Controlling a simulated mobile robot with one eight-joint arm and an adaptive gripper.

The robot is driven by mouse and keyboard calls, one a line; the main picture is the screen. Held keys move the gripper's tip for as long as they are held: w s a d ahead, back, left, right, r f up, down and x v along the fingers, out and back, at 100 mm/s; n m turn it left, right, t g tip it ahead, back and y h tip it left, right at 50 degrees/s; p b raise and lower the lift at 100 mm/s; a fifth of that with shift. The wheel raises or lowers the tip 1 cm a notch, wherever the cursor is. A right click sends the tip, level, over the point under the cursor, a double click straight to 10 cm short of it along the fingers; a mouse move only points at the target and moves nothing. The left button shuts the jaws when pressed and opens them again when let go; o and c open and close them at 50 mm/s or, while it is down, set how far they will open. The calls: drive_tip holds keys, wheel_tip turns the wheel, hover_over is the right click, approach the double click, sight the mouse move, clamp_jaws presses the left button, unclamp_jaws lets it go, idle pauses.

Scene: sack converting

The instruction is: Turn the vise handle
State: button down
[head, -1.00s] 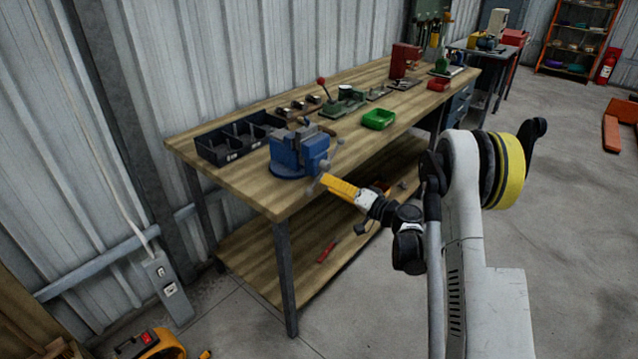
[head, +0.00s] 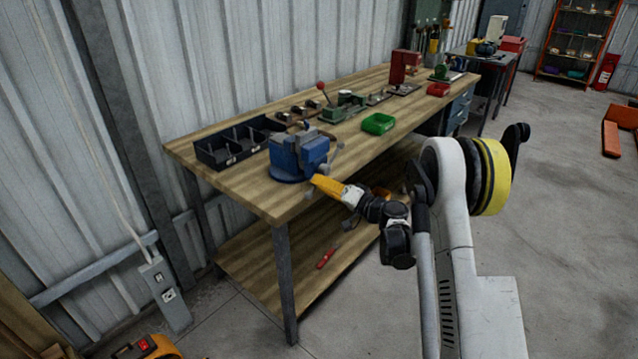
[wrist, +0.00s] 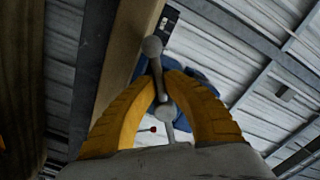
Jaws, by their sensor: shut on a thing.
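A blue vise (head: 298,152) is mounted at the near front corner of the wooden workbench. My gripper (head: 317,183) has yellow fingers and is at the front of the vise. In the wrist view my gripper (wrist: 163,84) is closed with its fingertips on either side of the bar. The fingers partly hide the handle and the blue vise body behind it.
The wooden workbench (head: 240,198) carries a black divided bin (head: 232,146), a green tray (head: 378,124) and a red-knobbed lever tool (head: 321,90). A red tool (head: 327,256) lies on the lower shelf.

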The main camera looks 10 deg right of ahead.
drive_tip(key=shift+w, duration=0.1)
drive_tip(key=d+n, duration=0.1)
drive_tip(key=n, duration=0.2)
drive_tip(key=w+f+n, duration=0.1)
drive_tip(key=n, duration=0.3)
drive_tip(key=w+d+n, duration=0.1)
drive_tip(key=n, duration=0.2)
drive_tip(key=shift+d+f+n, duration=0.3)
drive_tip(key=shift+d+f, duration=0.05)
idle(0.5)
drive_tip(key=c, duration=1.4)
unclamp_jaws()
drive_tip(key=shift+c, duration=0.2)
drive_tip(key=v, duration=1.2)
